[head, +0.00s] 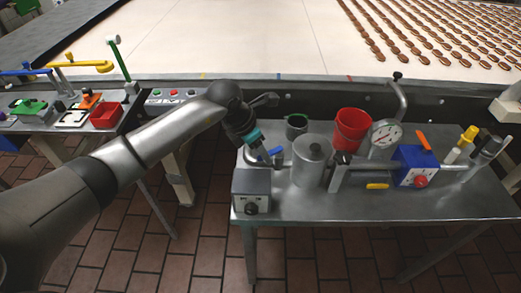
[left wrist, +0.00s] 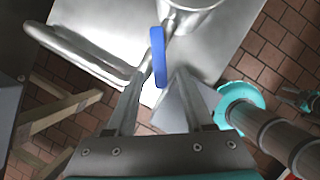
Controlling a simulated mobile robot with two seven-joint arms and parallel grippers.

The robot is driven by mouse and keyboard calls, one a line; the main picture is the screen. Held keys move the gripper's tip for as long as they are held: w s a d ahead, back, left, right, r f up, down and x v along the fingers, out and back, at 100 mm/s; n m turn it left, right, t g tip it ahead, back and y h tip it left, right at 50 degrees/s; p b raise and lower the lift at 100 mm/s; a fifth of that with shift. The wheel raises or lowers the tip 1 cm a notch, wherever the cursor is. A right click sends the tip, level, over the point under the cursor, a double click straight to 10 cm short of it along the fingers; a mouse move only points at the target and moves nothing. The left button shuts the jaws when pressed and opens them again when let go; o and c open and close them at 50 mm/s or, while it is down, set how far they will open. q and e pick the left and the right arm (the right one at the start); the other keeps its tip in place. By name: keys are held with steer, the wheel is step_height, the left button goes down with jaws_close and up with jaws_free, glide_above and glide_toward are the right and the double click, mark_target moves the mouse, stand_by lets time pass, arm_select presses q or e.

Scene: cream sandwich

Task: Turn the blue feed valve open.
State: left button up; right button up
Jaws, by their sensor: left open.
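The blue feed valve handle (head: 270,153) is at the left end of the pipework on the steel table, partly hidden by my left gripper. In the left wrist view the handle (left wrist: 158,57) is a slim blue lever beside the metal pipe, close to the round steel vessel. My left gripper (head: 266,153) points down at it from above. In the left wrist view its two fingers (left wrist: 165,76) are spread, and the lower end of the lever shows between their tips. I cannot tell whether they touch it.
The steel vessel (head: 311,162) stands right of the valve, with a grey box (head: 251,191) in front. A red bucket (head: 352,129), dial gauge (head: 385,138) and blue box (head: 414,165) stand farther right. The front right of the steel table (head: 420,208) is clear.

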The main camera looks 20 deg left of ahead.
arm_select(q)
jaws_close()
arm_select(e)
steer(key=shift+w+d, duration=0.1)
steer(key=shift+d, duration=0.25)
steer(key=shift+f, duration=0.15)
arm_select(q)
steer(key=shift+w+a+m+g+h+b, duration=0.3)
steer(key=shift+w+m+b, duration=0.1)
steer(key=shift+m+b, duration=0.65)
steer(key=shift+w+a+m+g+h+b, duration=0.15)
steer(key=shift+w+a+m+g+b, duration=0.25)
steer(key=shift+m+b, duration=0.65)
steer(key=shift+w+a+m+g+h+b, duration=0.25)
steer(key=shift+w+m+b, duration=0.2)
steer(key=shift+m+b, duration=0.55)
arm_select(e)
step_height(320, 180, down, 6)
steer(key=shift+f, duration=0.15)
arm_select(q)
steer(key=shift+r, duration=0.1)
jaws_free()
